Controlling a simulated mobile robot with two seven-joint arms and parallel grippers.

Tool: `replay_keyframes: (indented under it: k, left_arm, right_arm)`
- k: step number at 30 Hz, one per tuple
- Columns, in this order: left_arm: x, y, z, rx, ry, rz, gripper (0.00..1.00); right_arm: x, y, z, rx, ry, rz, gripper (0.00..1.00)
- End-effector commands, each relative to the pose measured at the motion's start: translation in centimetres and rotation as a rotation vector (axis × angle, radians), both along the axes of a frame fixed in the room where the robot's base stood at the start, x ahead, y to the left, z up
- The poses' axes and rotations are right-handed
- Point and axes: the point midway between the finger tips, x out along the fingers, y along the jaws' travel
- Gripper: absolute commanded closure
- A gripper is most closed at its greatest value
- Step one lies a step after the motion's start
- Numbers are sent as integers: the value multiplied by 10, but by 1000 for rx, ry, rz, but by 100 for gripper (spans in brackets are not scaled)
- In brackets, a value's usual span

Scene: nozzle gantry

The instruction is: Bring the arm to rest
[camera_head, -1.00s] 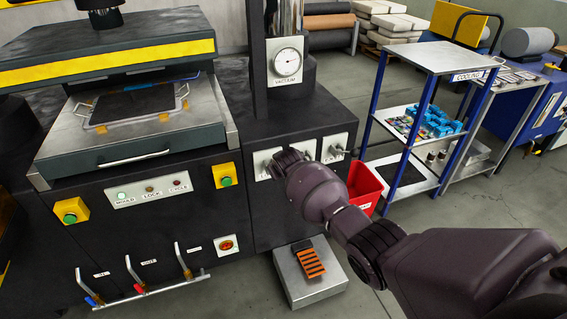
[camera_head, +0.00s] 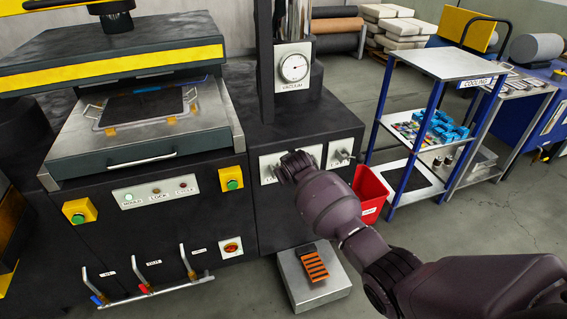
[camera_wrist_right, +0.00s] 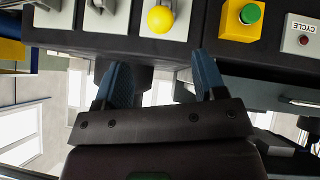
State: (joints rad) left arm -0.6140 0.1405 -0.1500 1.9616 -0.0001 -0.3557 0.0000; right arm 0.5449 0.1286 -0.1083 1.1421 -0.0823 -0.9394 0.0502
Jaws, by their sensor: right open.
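My right arm (camera_head: 335,205) comes in from the right in the head view, and its wrist end is in front of the plates with switches on the dark machine cabinet. Its fingers are hard to make out there. In the right wrist view my right gripper (camera_wrist_right: 162,75) is open, with two blue-grey fingers apart and nothing between them. A round yellow knob (camera_wrist_right: 160,19) on a pale plate lies just beyond the fingertips, apart from them as far as I can tell. My left gripper is not in view.
The press with a sheet tray (camera_head: 150,125) stands left, with levers (camera_head: 145,275) low on its front. A vacuum gauge (camera_head: 294,67) is above the plates. A red bin (camera_head: 371,190), a cooling rack (camera_head: 435,65) and a low metal box (camera_head: 313,280) stand near the arm.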

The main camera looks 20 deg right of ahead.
Motion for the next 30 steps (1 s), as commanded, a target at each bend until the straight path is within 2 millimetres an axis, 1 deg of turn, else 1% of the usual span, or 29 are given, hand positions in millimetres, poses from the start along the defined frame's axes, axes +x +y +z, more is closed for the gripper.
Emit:
replay_keyframes:
  k: [5, 8, 11, 14, 15, 17, 19, 22, 26, 29, 30]
  left_arm:
    - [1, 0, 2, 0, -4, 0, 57]
    - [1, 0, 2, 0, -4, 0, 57]
    - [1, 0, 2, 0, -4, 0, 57]
    - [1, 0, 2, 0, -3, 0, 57]
    - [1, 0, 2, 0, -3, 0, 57]
    - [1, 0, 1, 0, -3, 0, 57]
    - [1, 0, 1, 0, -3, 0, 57]
    - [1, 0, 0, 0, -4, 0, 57]
    - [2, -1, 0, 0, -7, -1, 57]
    - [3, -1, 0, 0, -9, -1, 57]
    - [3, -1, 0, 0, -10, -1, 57]
  right_arm:
    - [1, 0, 1, 0, -7, 4, 36]
    - [6, 4, 7, 7, -50, 20, 36]
    - [16, 12, 33, 26, -144, 50, 36]
    - [23, 22, 64, 44, -243, 80, 36]
    - [24, 25, 75, 53, -285, 93, 36]
    - [21, 29, 86, 67, -340, 109, 36]
    - [13, 30, 93, 83, -392, 122, 36]
    - [-4, 29, 95, 104, -455, 135, 36]
    - [-32, 24, 89, 128, -514, 144, 36]
    - [-60, 18, 79, 148, -551, 143, 36]
    - [-74, 15, 73, 155, -562, 142, 36]
